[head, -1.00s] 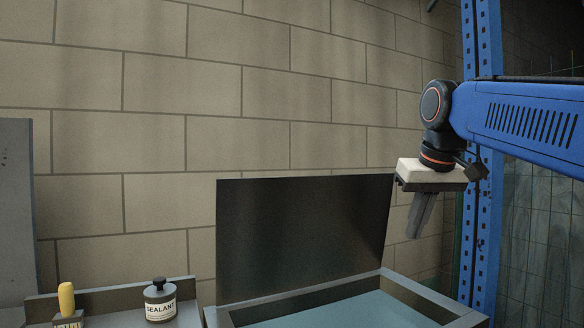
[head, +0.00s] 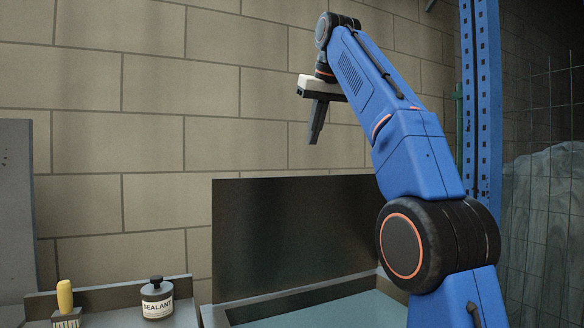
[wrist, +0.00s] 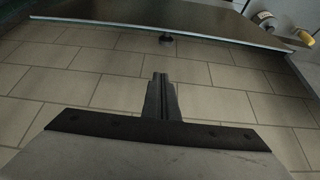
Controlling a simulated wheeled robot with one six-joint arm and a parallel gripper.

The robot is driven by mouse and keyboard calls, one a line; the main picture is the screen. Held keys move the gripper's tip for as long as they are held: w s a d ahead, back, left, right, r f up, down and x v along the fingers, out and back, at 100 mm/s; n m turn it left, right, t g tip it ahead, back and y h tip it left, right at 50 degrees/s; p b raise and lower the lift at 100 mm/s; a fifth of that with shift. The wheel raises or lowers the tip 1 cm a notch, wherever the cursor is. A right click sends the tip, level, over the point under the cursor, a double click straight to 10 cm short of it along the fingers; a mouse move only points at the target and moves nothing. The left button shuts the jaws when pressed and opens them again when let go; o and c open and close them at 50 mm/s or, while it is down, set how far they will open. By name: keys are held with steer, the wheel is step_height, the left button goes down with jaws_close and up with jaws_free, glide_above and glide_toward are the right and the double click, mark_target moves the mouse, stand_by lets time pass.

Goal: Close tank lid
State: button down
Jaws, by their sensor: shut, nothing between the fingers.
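The tank (head: 300,296) stands at the bottom middle of the head view, its grey rim framing a blue-green inside. Its dark lid (head: 290,235) stands raised, close to upright, at the tank's back edge, in front of the block wall. My gripper (head: 314,138) is shut and empty, pointing down, above the lid's top edge and apart from it. In the wrist view my gripper's fingers (wrist: 161,85) are together in front of the wall, and the lid (wrist: 170,20) spans the top with a small dark knob (wrist: 166,39) by its edge. My arm hides the tank's right part.
A sealant bottle (head: 157,298) and a yellow-handled brush (head: 65,303) stand on a ledge at the left. A blue upright post (head: 482,100) rises at the right. The block wall (head: 150,120) closes off the back.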

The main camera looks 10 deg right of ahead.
steer(key=shift+w+a+f, duration=0.25)
steer(key=shift+f, duration=1.25)
steer(key=shift+w+a+f, duration=0.25)
steer(key=shift+f, duration=1.25)
steer(key=shift+w+a+f, duration=0.25)
steer(key=shift+f, duration=1.25)
steer(key=shift+s, duration=0.15)
